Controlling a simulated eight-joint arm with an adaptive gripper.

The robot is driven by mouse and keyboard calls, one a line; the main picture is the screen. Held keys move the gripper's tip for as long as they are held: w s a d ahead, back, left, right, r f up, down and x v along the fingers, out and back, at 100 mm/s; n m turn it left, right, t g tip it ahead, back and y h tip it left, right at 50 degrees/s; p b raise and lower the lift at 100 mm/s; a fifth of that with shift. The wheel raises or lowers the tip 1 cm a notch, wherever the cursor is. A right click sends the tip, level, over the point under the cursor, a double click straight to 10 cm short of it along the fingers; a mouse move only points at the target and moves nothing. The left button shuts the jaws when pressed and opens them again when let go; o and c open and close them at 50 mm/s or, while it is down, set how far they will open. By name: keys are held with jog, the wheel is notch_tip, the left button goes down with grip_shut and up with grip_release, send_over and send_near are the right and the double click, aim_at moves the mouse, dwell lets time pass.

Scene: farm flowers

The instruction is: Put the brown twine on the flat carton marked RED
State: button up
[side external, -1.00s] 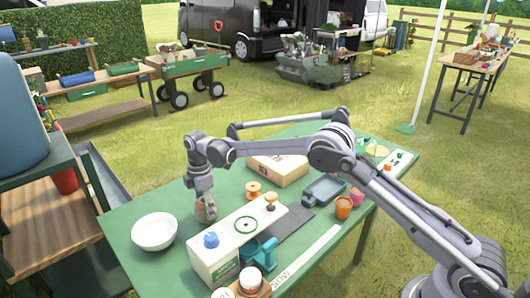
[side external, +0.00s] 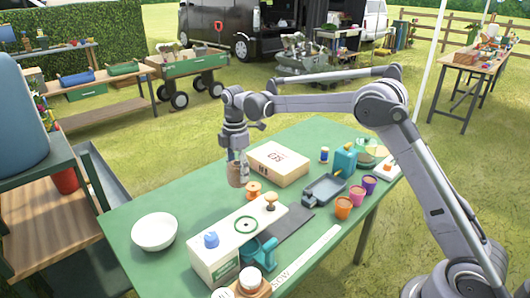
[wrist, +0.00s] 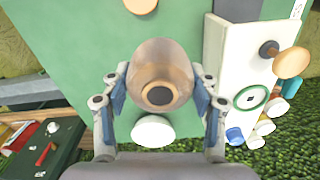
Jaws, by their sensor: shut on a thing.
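My gripper (side external: 237,157) is shut on the brown twine (side external: 238,175), a brown roll held upright above the green table. In the wrist view the twine (wrist: 152,58) sits between the two fingers of my gripper (wrist: 158,95), with its round end and dark centre facing the camera. A flat tan carton (side external: 268,170) lies on the table to the right of the twine in the side view. It has red marking on top, too small to read for certain. The carton is not clearly seen in the wrist view.
An orange spool (side external: 254,191) stands just below the held twine in the side view, near the white box (side external: 215,262) with a green ring. A white bowl (side external: 155,232) is at left.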

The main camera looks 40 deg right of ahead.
jog(key=s+d+r+n, duration=0.1)
jog(key=s+d+r, duration=0.1)
jog(key=d, duration=0.8)
jog(key=s+d+r, duration=0.2)
jog(key=s+d, duration=0.1)
jog(key=d, duration=0.7)
jog(key=s+d+r+n, duration=0.1)
jog(key=s+d+r, duration=0.15)
jog(key=d, duration=0.75)
send_over(283, 166)
jog(key=shift+d+f, duration=0.15)
jog(key=shift+f, duration=5.25)
jog(key=shift+f, duration=0.1)
jog(key=o, duration=1.2)
